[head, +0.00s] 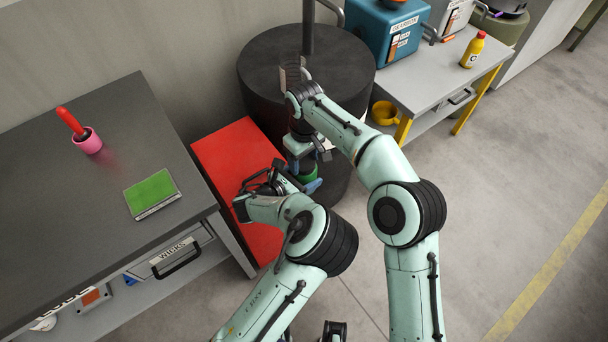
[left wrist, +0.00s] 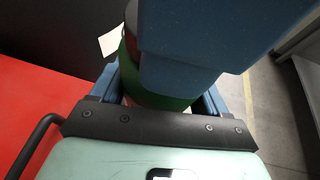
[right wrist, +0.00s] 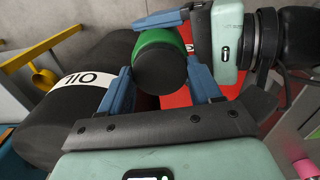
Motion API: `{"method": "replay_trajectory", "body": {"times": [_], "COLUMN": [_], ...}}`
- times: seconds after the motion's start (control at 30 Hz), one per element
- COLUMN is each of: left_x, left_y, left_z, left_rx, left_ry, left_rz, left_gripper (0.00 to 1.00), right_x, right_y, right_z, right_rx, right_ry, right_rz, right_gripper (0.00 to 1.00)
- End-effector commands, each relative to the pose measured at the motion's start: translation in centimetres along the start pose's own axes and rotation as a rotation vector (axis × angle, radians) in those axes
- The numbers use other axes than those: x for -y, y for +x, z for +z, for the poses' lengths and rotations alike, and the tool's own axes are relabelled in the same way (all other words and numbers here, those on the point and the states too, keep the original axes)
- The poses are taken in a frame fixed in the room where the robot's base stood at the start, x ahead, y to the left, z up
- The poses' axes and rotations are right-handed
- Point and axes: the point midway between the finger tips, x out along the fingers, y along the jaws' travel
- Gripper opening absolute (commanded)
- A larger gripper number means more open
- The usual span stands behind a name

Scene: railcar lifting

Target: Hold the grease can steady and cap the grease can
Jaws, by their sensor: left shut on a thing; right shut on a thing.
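The green grease can (head: 308,170) is between my two grippers, mostly hidden by them in the head view. My left gripper (head: 304,183) is shut on the can from the side; in the left wrist view the green can wall (left wrist: 165,97) lies between its blue fingers. My right gripper (head: 306,162) is above the can, shut on a dark round cap (right wrist: 160,73). In the right wrist view the cap is in front of the green can (right wrist: 160,38) and overlaps it. I cannot tell whether the cap is seated on the can.
A red surface (head: 240,150) lies beside the can. A black drum (head: 265,65) stands behind. The dark workbench (head: 90,220) at left holds a pink cup (head: 88,142) and green pad (head: 152,193). A grey table (head: 425,85) stands at right. Floor at right is clear.

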Motion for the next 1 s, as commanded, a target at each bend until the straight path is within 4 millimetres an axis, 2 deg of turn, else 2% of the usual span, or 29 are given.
{"method": "replay_trajectory", "body": {"times": [0.1,0.17,0.3,0.33,0.4,0.73,1.0], "left_x": [0.0,0.0,0.0,0.0,0.0,0.0,0.0], "left_y": [0.0,0.0,0.0,0.0,0.0,0.0,0.1], "left_z": [0.1,0.1,0.1,0.1,0.1,0.1,0.1], "left_rx": [0.002,0.002,0.002,0.002,0.002,0.002,0.001], "left_ry": [0.000,0.000,0.001,0.001,0.001,0.001,0.000], "left_rz": [0.000,0.000,0.000,0.000,0.000,-0.001,-0.001], "left_gripper": [0.00,0.00,0.00,0.00,0.00,0.00,0.00], "right_x": [0.0,0.1,0.0,0.0,0.0,0.1,0.3], "right_y": [-0.1,-0.1,0.0,0.0,0.0,-0.3,-3.8], "right_z": [0.0,-0.1,0.0,0.0,0.0,-0.1,-0.1], "right_rx": [0.000,-0.001,-0.001,-0.001,0.000,0.000,-0.002], "right_ry": [0.242,0.337,0.335,0.335,0.334,0.330,0.327], "right_rz": [0.001,0.002,0.000,0.000,0.000,-0.002,-0.004], "right_gripper": [0.27,0.27,0.27,0.67,0.89,0.89,0.89]}}
